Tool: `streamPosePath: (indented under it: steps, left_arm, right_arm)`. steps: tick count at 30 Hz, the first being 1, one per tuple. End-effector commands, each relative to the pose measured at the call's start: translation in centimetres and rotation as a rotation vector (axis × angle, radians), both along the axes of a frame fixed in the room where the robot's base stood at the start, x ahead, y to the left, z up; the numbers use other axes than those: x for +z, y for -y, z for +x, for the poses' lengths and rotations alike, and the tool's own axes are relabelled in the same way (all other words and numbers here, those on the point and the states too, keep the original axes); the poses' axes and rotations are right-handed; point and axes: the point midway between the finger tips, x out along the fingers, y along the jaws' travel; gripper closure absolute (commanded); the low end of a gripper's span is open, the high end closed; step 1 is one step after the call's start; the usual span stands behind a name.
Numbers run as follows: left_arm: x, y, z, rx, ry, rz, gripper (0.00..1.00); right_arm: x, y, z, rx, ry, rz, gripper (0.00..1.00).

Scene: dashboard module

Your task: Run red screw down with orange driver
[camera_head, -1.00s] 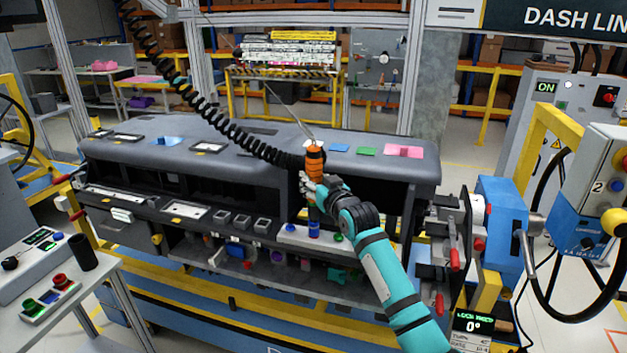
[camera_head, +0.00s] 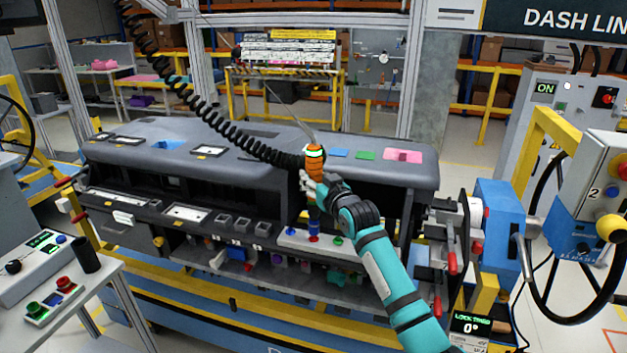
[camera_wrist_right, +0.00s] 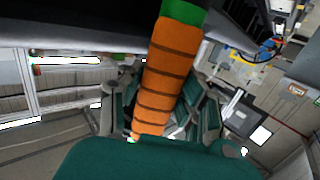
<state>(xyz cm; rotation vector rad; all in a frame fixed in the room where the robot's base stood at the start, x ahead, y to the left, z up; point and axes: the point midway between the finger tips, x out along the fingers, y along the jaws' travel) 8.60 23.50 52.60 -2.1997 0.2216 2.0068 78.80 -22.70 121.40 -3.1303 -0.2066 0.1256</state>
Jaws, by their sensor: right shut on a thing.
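The orange driver (camera_head: 315,164) stands nearly upright at the right part of the dashboard module, hanging from a black coiled cord. My right gripper (camera_head: 311,188) is shut around its body. The orange ribbed grip (camera_wrist_right: 167,80) also shows in the wrist view, with a green band at one end. Below the gripper, the driver's dark lower end reaches down to a blue part (camera_head: 313,225) over a pale strip (camera_head: 296,239). A small red piece, seemingly the red screw (camera_head: 314,238), shows directly beneath; whether the bit touches it is unclear. My left gripper is out of view.
A green piece (camera_head: 338,240) sits to the right on the same strip. The grey dashboard (camera_head: 250,140) overhangs behind the driver. A blue clamp unit (camera_head: 503,230) with red handles stands at right. A side table (camera_head: 60,300) with buttons stands at left.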

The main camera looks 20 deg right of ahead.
Motion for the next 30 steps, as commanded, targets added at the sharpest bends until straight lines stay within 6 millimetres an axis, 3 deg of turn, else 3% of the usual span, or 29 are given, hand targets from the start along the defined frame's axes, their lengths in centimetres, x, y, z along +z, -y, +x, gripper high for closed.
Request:
streamPosePath:
  steps: [18,30]
  left_arm:
    - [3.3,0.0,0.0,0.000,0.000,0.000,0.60]
    - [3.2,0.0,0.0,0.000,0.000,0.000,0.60]
  right_arm:
    - [4.0,0.1,0.0,-0.002,0.007,0.002,1.00]
    - [3.7,0.0,-0.1,-0.001,0.005,0.002,1.00]
